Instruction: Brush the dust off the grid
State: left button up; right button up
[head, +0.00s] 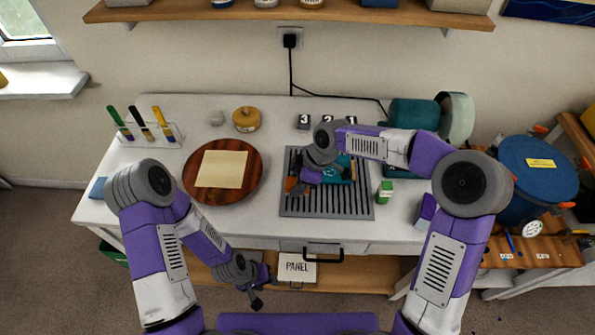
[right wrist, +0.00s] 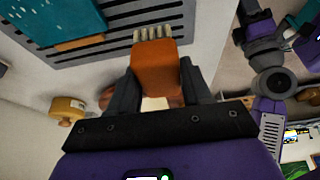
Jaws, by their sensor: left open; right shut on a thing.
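The grey slatted grid (head: 325,207) lies on the white table, and part of it shows in the right wrist view (right wrist: 145,14). My right gripper (head: 297,184) is over the grid's left part, shut on an orange brush (head: 290,185). In the right wrist view the brush (right wrist: 155,72) sits between the fingers, its pale bristles pointing at the grid's edge. I cannot tell whether they touch it. A teal object (right wrist: 50,18) lies over the grid. I cannot make out dust. My left gripper (head: 262,290) is open and empty, low in front of the table.
A round wooden board (head: 250,190) with a paper sheet (head: 221,169) lies left of the grid. Numbered dark blocks (head: 303,121) stand behind. A drawer handle (head: 323,257) juts out in front.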

jog(key=shift+r+p, duration=0.8)
jog(key=shift+r, duration=0.6)
jog(key=shift+d+f, duration=0.1)
